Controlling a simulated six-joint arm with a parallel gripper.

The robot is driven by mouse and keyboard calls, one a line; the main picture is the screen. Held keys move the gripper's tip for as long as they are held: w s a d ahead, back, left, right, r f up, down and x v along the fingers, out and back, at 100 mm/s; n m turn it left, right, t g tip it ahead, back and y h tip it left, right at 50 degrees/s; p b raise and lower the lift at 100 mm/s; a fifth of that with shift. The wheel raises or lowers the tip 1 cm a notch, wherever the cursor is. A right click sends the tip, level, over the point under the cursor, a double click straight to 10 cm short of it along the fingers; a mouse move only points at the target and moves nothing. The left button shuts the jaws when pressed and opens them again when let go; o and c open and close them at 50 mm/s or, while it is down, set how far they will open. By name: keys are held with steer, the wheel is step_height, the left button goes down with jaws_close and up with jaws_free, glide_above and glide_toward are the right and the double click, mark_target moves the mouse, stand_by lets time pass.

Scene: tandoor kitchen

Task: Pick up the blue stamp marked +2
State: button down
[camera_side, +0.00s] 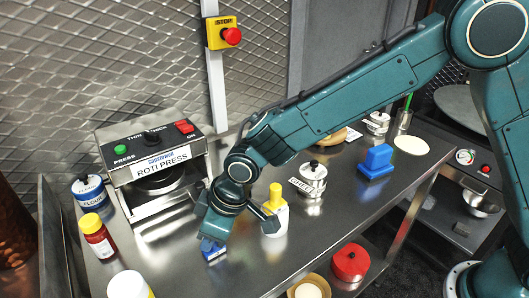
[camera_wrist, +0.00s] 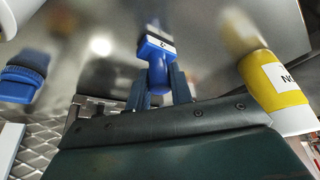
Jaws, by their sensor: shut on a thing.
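A blue stamp (camera_side: 212,251) with a white label is at my gripper (camera_side: 208,238), low over the steel counter near its front left. In the wrist view the blue stamp (camera_wrist: 155,52) sits between the two fingers of my gripper (camera_wrist: 158,88), which are shut on it. A small dark mark shows on its white label, too small to read surely. I cannot tell whether the stamp still touches the counter.
A yellow-topped white bottle (camera_side: 275,212) stands close right of my gripper. The roti press (camera_side: 155,165) is behind left, with a red bottle (camera_side: 97,236) and blue-lidded jar (camera_side: 88,190). A red-lidded container (camera_side: 350,263) is front right; a blue block (camera_side: 376,160) is farther back.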

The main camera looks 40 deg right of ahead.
steer(key=shift+r, duration=0.15)
step_height(320, 180, up, 20)
stand_by(0.8)
stand_by(0.4)
